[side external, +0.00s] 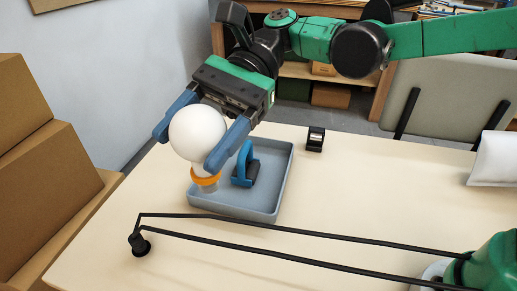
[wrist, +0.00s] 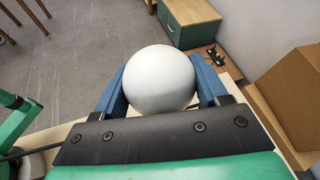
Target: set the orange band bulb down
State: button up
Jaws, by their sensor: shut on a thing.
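The orange band bulb has a white globe (side external: 198,133), an orange band (side external: 205,178) and a grey base below it. In the wrist view the white globe (wrist: 159,80) sits between the two blue fingers and hides what is below it. My gripper (side external: 184,143) is shut on the globe, one blue finger on each side. The bulb hangs base down, slightly tilted, over the left part of the grey-blue tray (side external: 286,180). I cannot tell whether the base touches the tray floor.
A blue arched thing with a dark base (side external: 246,164) stands inside the tray, right of the bulb. A small black object (side external: 315,139) is on the table behind the tray. A black two-bar lamp arm (side external: 300,240) crosses in front. Cardboard boxes (side external: 45,185) stand at left.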

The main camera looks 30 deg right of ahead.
jog(key=shift+d+r, duration=0.1)
jog(key=shift+r, duration=0.3)
jog(key=w+d+r+m+t+h, duration=0.1)
jog(key=w+d+m+t+h, duration=0.4)
jog(key=d+m+t, duration=0.6)
jog(key=w+d+r+m+t+h, duration=0.25)
jog(key=w+d+m+t, duration=0.5)
jog(key=d, duration=0.65)
jog(key=s+d+f+n+y, duration=0.15)
jog(key=s+d+f, duration=0.25)
jog(key=d+f, duration=0.6)
jog(key=s+d+f+n+g+y, duration=0.2)
jog(key=s+d+f, duration=0.15)
jog(key=s, duration=0.25)
jog(key=s+d+f+n+g+y, duration=0.1)
jog(key=s+d+f, duration=0.1)
jog(key=s+d, duration=0.25)
jog(key=shift+s+a+f, duration=0.1)
jog(key=shift+s+f, duration=0.05)
jog(key=shift+f, duration=0.9)
jog(key=shift+s+a+f, duration=0.1)
jog(key=shift+a+f, duration=0.05)
jog(key=shift+f, duration=0.95)
jog(key=shift+s+a+f, duration=0.1)
jog(key=shift+s+f, duration=0.05)
jog(key=shift+f, duration=0.9)
jog(key=shift+f, duration=0.55)
